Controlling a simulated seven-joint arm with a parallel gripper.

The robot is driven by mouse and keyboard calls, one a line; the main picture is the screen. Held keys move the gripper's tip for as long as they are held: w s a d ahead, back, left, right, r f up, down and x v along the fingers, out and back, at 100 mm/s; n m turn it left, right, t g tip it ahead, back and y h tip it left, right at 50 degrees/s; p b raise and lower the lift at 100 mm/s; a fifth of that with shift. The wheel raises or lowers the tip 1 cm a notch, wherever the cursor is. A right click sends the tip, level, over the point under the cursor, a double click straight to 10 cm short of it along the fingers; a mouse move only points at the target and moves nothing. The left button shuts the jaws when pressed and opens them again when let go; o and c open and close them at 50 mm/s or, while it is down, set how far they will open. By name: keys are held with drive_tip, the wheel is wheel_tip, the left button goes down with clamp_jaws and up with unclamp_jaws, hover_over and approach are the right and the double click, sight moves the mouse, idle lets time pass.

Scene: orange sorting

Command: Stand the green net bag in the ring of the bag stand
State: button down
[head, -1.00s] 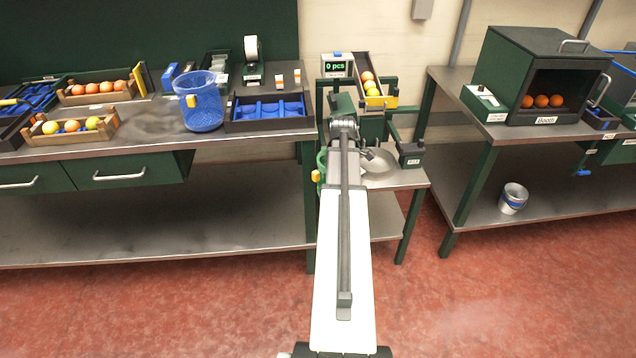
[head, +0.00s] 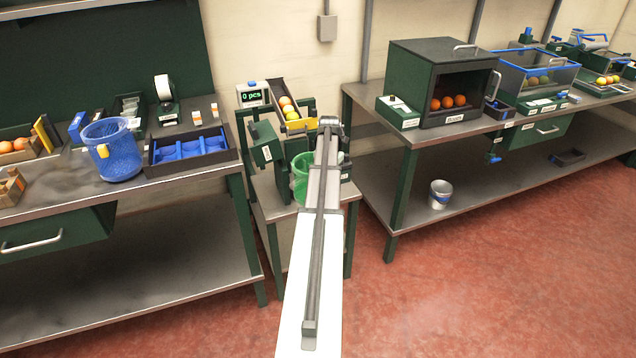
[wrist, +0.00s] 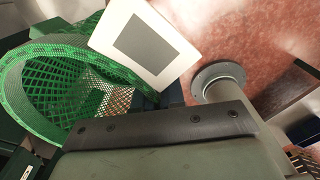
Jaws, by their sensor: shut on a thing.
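The green net bag (head: 301,178) shows in the head view just left of my arm's end, over the small steel table. In the wrist view the bag (wrist: 70,90) is at the left, its round mouth open toward the camera. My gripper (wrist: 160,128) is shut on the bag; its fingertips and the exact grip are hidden. In the head view my arm covers the gripper. The ring of the bag stand cannot be made out; my arm and the bag cover part of that small table.
A sloped chute (head: 290,107) with oranges and a yellow front lies behind the bag, beside a counter display (head: 252,95) reading "0 pcs". Dark green boxes stand close by. A blue mesh basket (head: 112,155) is on the left bench. A booth (head: 440,85) holds oranges at right.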

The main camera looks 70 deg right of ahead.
drive_tip(key=shift+s+d+n, duration=0.3)
drive_tip(key=shift+d+n, duration=0.15)
drive_tip(key=shift+d, duration=0.25)
drive_tip(key=shift+s+d+n, duration=0.25)
drive_tip(key=shift+d+n, duration=0.2)
drive_tip(key=shift+d, duration=0.25)
drive_tip(key=shift+w+d, duration=4.65)
drive_tip(key=shift+s+a+f, duration=0.1)
drive_tip(key=shift+a+f, duration=0.05)
drive_tip(key=shift+f, duration=2.7)
drive_tip(key=c, duration=1.1)
unclamp_jaws()
drive_tip(key=shift+c, duration=0.2)
drive_tip(key=shift+r, duration=0.15)
wheel_tip(320, 180, up, 9)
